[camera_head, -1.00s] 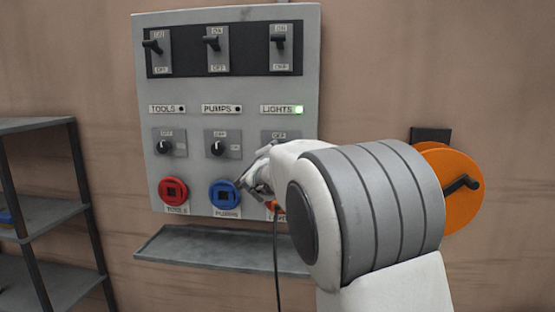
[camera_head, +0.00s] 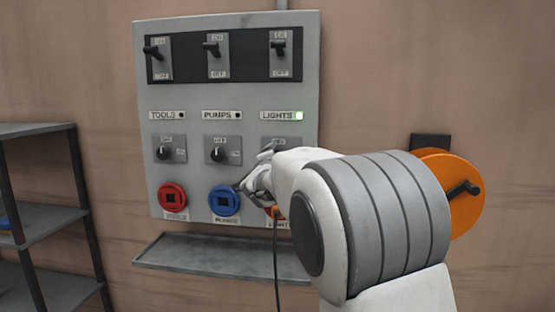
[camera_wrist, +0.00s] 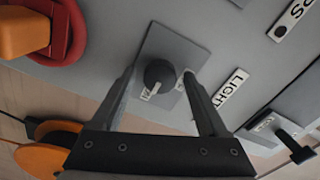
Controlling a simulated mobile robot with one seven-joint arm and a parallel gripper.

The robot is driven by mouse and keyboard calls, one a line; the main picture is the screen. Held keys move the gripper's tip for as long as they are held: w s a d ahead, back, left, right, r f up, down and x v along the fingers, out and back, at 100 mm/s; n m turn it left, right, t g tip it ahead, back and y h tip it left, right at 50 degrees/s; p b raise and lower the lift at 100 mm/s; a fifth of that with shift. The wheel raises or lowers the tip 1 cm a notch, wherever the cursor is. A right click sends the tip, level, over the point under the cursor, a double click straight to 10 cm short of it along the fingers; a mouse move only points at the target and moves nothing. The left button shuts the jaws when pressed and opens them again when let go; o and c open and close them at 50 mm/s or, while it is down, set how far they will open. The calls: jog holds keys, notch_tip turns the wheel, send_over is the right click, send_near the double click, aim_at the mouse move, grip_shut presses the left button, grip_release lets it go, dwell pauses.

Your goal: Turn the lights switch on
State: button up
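The black lights knob (camera_wrist: 160,75) sits on a grey plate in the wrist view, beside the LIGHTS label (camera_wrist: 230,88). A pale mark shows at its lower edge; its exact setting is hard to read. My gripper (camera_wrist: 160,80) is open, with one finger to each side of the knob; contact cannot be told. In the head view my gripper (camera_head: 262,172) is at the lower right of the grey panel (camera_head: 190,95), and hides most of the lights knob plate (camera_head: 274,143).
An orange plug in a red socket (camera_wrist: 75,35) is close by in the wrist view. A toggle (camera_wrist: 290,145) juts out at right. Tools and pumps knobs (camera_head: 218,154) are to the left. A ledge (camera_head: 200,256) runs below, and an orange reel (camera_head: 455,185) is at right.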

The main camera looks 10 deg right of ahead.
jog(key=p+v, duration=0.1)
jog(key=v, duration=1.6)
jog(key=shift+s, duration=0.2)
jog(key=shift+r, duration=0.1)
jog(key=s+a+f+n+g+y, duration=0.1)
jog(key=s+f+n+g+y, duration=0.25)
jog(key=s+n, duration=0.35)
jog(key=s+a+f+n+g+y, duration=0.1)
jog(key=s+f+n+g+y, duration=0.15)
jog(key=s+n+y, duration=0.35)
jog(key=s+d+f+n+g+h, duration=0.25)
jog(key=s+d+f, duration=0.2)
jog(key=s, duration=0.45)
jog(key=s+d+f+n+g+h, duration=0.1)
jog(key=s+d+f+n+g, duration=0.15)
jog(key=s+f, duration=0.45)
notch_tip(320, 180, up, 17)
jog(key=p, duration=1.5)
jog(key=shift+s+d+f+m+g+p, duration=0.2)
jog(key=shift+s+f+m+g+p, duration=0.1)
jog(key=shift+s+m+p, duration=0.1)
